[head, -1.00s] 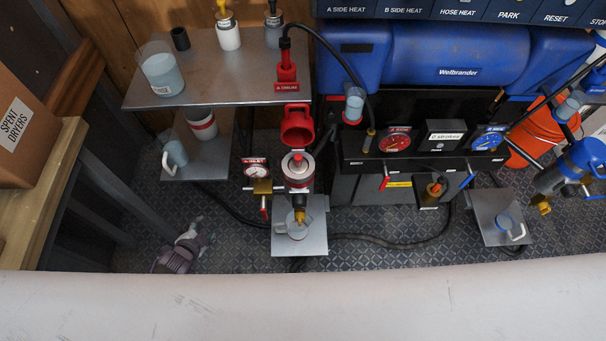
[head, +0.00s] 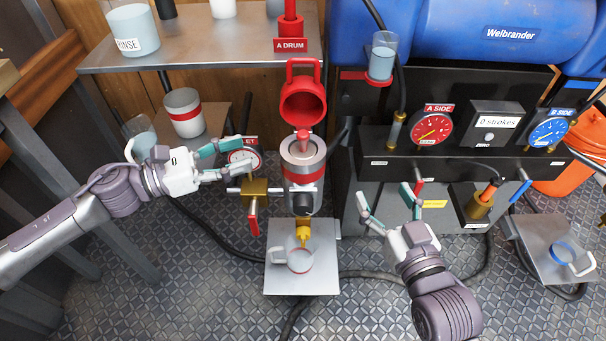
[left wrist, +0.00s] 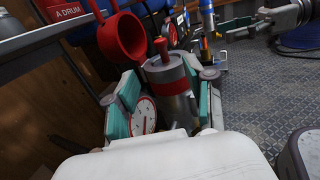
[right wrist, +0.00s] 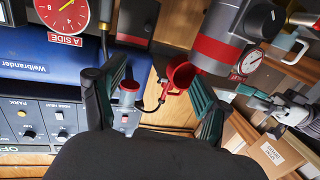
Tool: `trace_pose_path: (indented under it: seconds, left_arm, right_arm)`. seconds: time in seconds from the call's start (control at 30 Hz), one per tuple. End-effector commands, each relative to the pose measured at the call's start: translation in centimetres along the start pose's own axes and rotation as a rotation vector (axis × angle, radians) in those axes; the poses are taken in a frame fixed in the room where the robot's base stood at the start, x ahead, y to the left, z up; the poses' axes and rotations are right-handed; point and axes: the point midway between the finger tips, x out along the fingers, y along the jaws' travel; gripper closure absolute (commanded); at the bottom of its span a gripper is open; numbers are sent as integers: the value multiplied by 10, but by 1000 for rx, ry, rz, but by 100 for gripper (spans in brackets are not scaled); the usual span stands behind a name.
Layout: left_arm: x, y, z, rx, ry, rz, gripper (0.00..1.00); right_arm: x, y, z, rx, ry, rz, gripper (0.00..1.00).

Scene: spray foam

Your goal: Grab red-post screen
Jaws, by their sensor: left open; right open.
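A red post (head: 303,141) stands up from the open top of a grey filter housing with a red band (head: 304,177). Any screen below the post is hidden inside. In the left wrist view the post (left wrist: 160,50) rises above the housing (left wrist: 176,86). My left gripper (head: 248,160) is open and empty, just left of the housing and in front of a small gauge. My right gripper (head: 390,196) is open and empty, lower and to the right of the housing. The right wrist view shows the housing (right wrist: 227,40) beyond its fingers.
A red cup-shaped cap (head: 303,98) is behind the post. A brass valve with a red handle (head: 254,202) is beside the housing. A clear jug (head: 300,257) stands on a metal shelf (head: 325,282) below. A black manifold with gauges (head: 450,165) is at right.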

Motion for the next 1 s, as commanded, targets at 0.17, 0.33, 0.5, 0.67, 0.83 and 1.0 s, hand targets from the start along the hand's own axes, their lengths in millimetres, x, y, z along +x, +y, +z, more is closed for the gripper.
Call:
trace_pose_path:
  seconds: [0.17, 0.33, 0.5, 0.67, 0.83, 1.0]
  left_arm:
    - [34, 0, 4, 1, -6, -4, 46]
    - [65, 0, 3, -1, -5, -2, 46]
    - [80, 0, 2, -2, -3, 0, 46]
    - [94, -1, -3, -3, -4, -1, 46]
    - [120, -3, -7, -2, -4, 0, 46]
    - [133, -2, -7, -4, -3, 2, 46]
  right_arm:
    - [-1, 1, 5, -1, -39, 3, 25]
    - [-2, 2, 10, -1, -62, 4, 25]
    - [-2, 2, 10, -1, -66, 4, 25]
    - [0, 0, 4, -1, -18, 1, 25]
    - [2, -2, -16, 1, 92, -6, 25]
    - [2, -3, -22, 2, 124, -7, 25]
